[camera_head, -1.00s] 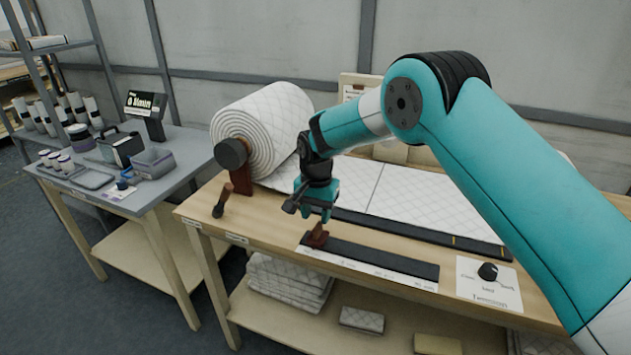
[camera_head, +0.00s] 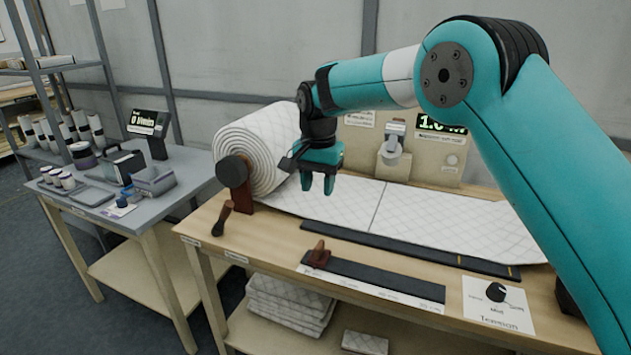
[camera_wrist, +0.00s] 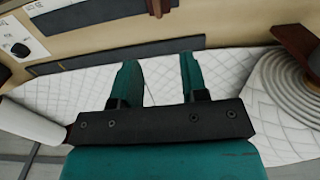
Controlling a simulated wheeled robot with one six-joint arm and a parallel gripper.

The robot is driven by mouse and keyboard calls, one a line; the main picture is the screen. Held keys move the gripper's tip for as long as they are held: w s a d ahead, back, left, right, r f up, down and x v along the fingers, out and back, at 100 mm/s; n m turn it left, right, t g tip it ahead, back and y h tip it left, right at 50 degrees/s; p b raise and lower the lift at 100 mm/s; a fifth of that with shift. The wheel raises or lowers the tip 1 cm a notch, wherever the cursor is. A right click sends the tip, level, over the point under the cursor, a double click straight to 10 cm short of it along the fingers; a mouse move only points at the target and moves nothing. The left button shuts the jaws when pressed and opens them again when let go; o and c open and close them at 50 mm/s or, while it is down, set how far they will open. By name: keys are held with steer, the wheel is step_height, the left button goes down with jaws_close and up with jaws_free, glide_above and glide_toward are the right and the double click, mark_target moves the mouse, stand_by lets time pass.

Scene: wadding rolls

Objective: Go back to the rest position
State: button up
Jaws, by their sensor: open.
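My gripper (camera_head: 318,182) hangs fingers down above the quilted white wadding sheet, a little right of the big roll. Its two teal fingers are apart with nothing between them, as the wrist view (camera_wrist: 158,75) also shows. The wadding roll (camera_head: 262,140) sits at the left of the bench, with its sheet (camera_head: 430,215) spread to the right. A dark brown block with a knob (camera_head: 319,256) stands on the left end of the dark front strip (camera_head: 375,278), below and apart from my gripper. It shows partly in the wrist view (camera_wrist: 158,7).
A back panel with a lit display (camera_head: 440,125) stands behind the sheet. A wooden-handled tool (camera_head: 223,218) is at the bench's left edge. A tension dial card (camera_head: 497,303) lies at front right. A grey side table (camera_head: 150,215) with jars and a screen stands left.

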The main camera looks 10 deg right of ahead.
steer(key=s+d+r+n+y, duration=0.1)
steer(key=s+d+r+n, duration=0.3)
steer(key=s, duration=0.8)
steer(key=s+d+r+n+y, duration=0.15)
steer(key=s+r+n, duration=0.35)
steer(key=s, duration=0.7)
steer(key=s+f+n+y, duration=0.1)
steer(key=s+n, duration=0.3)
steer(key=s, duration=0.9)
steer(key=shift+d+f+y, duration=0.35)
steer(key=shift+d+f, duration=0.1)
steer(key=shift+f, duration=0.15)
